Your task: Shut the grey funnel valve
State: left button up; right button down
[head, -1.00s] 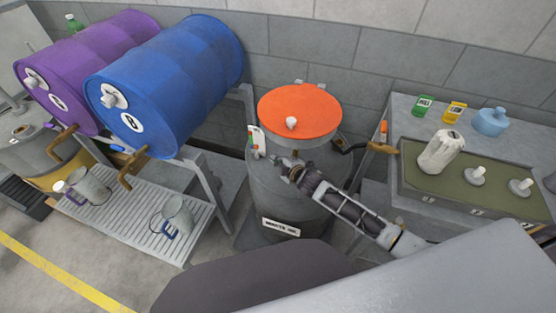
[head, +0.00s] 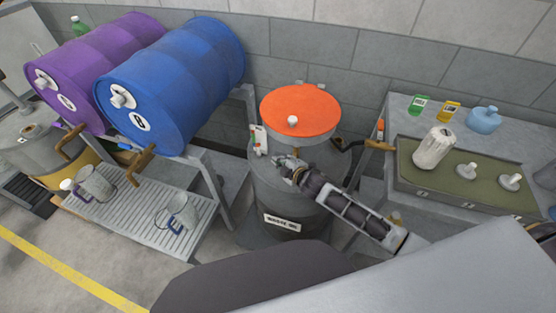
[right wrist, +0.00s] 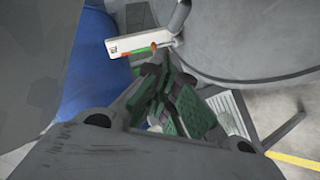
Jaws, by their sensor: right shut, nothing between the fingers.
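A grey drum (head: 262,195) with a dark-on-white label stands in the middle, with a funnel topped by an orange disc (head: 300,105). A white plate (head: 260,140) with green and orange marks sits at the funnel's left. In the right wrist view the plate (right wrist: 138,43) has a small orange piece (right wrist: 154,46) beside a grey rod. I cannot tell clearly which part is the valve handle. My right gripper (head: 277,161) is shut and empty over the drum top, just below and right of the plate. Its green-padded fingers (right wrist: 168,105) are together, apart from the plate. My left gripper is out of view.
A wooden-handled tool (head: 370,145) juts out right of the funnel. A bench with a green tray (head: 440,175) stands at right.

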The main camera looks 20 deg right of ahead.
jog(key=v, duration=0.8)
dwell(0.4)
jog(key=shift+s+f, duration=0.1)
jog(key=shift+s, duration=0.1)
dwell(0.4)
jog(key=s+d+m+g+h, duration=0.3)
jog(key=s+m+g, duration=0.6)
jog(key=s+m, duration=0.8)
jog(key=s+d+f+n+g, duration=0.1)
jog(key=s+f, duration=0.2)
jog(key=f, duration=1.4)
jog(key=s+f+n, duration=0.2)
jog(key=s+f, duration=0.1)
jog(key=f, duration=1.3)
jog(key=s+d+f, duration=0.2)
jog(key=s+f, duration=0.8)
jog(key=s+d+f+g, duration=0.1)
jog(key=s+d+f, duration=0.2)
jog(key=s+f, duration=0.6)
jog(key=s, duration=0.2)
jog(key=shift+s+f+h, duration=0.3)
jog(key=shift+f+h, duration=0.05)
jog(key=shift+h, duration=0.05)
